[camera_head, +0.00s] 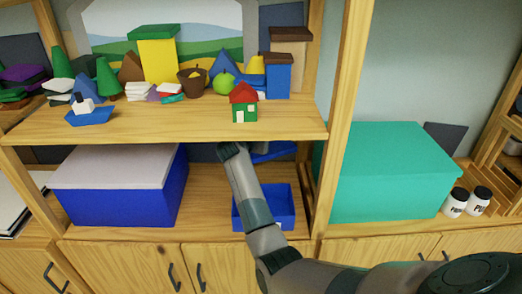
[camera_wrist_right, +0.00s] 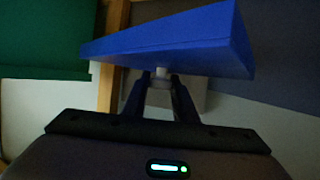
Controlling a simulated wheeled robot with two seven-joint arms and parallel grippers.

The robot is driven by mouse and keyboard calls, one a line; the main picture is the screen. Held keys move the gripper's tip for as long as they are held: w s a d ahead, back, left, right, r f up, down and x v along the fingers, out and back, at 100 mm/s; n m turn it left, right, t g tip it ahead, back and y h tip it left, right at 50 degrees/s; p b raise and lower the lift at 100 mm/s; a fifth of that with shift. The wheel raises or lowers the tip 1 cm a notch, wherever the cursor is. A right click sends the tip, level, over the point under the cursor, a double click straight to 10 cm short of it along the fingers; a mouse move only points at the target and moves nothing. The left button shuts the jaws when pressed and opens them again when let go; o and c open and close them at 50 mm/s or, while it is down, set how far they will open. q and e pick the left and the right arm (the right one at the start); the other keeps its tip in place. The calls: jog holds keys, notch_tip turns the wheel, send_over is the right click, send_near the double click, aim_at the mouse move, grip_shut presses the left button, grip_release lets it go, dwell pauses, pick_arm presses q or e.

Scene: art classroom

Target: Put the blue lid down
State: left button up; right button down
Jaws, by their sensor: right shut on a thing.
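The blue lid (camera_wrist_right: 175,45) fills the upper part of the right wrist view. My right gripper (camera_wrist_right: 161,82) is shut on a small pale knob on the lid's face. In the head view a strip of the blue lid (camera_head: 272,152) shows just under the upper shelf board, tilted, with the rest hidden. My right arm reaches into the lower compartment; its gripper is hidden there by the shelf edge. An open blue box (camera_head: 284,211) stands below the lid, partly behind my arm, and the lid is apart from it. My left gripper is in neither view.
The upper shelf board (camera_head: 160,127) lies close above my wrist. A blue box with a pale lid (camera_head: 120,168) stands left in the same compartment. A wooden upright (camera_head: 339,110) and a large teal box (camera_head: 380,175) are to the right. Bare shelf shows left of the open box.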

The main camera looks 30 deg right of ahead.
jog(key=shift+f, duration=1.55)
jog(key=shift+f+p, duration=0.1)
jog(key=shift+p, duration=0.2)
jog(key=f, duration=0.2)
jog(key=f+p, duration=0.1)
jog(key=shift+w+d+f, duration=0.15)
jog(key=shift+w+f, duration=0.05)
jog(key=shift+f, duration=0.15)
jog(key=shift+f, duration=0.6)
jog(key=c, duration=1.4)
grip_release()
jog(key=shift+c, duration=0.2)
jog(key=shift+r, duration=0.15)
